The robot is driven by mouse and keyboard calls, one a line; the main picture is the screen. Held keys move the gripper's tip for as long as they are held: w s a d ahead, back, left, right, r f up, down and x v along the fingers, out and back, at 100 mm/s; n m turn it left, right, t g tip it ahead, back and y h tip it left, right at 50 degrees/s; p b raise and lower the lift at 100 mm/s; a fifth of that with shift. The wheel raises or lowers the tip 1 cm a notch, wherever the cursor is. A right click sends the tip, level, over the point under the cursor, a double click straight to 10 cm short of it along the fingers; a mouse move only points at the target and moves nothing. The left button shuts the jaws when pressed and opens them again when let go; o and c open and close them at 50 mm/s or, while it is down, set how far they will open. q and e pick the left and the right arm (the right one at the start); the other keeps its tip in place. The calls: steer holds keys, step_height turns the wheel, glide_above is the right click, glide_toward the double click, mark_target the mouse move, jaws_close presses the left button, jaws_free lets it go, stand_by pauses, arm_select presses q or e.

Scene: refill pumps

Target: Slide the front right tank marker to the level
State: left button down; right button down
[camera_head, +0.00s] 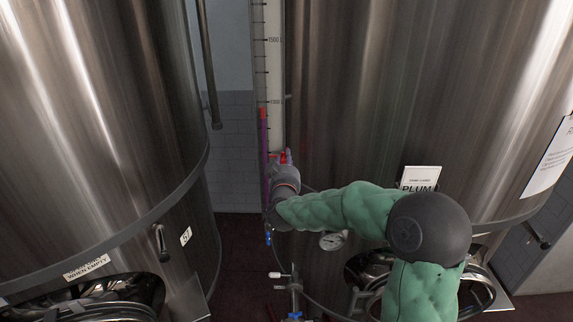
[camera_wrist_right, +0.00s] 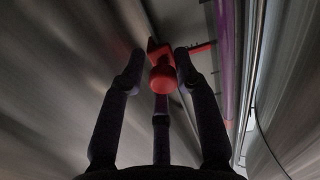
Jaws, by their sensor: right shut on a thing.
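The red tank marker (camera_wrist_right: 163,76) is a round knob on a red block with a thin red pointer (camera_wrist_right: 201,48) in the right wrist view. My right gripper (camera_wrist_right: 160,62) has its dark fingers around the knob, shut on it. In the head view the gripper (camera_head: 284,160) is at the lower end of the white scale (camera_head: 273,60), with only bits of red marker showing. The sight tube (camera_head: 263,135) beside the scale holds a purple column with a red top (camera_head: 262,113), higher than the marker. My left gripper is out of view.
The right steel tank (camera_head: 390,90) bears a PLUM label (camera_head: 420,178) and a dial gauge (camera_head: 333,241). Another tank (camera_head: 90,120) stands at left. A valve (camera_head: 293,285) sits below my gripper. A narrow gap separates the tanks.

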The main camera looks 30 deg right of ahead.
mark_target(283, 117)
step_height(283, 117, up, 13)
steer(key=p, duration=0.7)
steer(key=shift+a+f, duration=0.1)
steer(key=shift+a, duration=0.05)
steer(key=shift+w, duration=0.1)
steer(key=c, duration=1.1)
jaws_free()
steer(key=shift+f, duration=0.1)
steer(key=shift+o, duration=0.2)
steer(key=shift+w+a, duration=0.1)
steer(key=shift+a, duration=0.15)
steer(key=shift+d, duration=0.1)
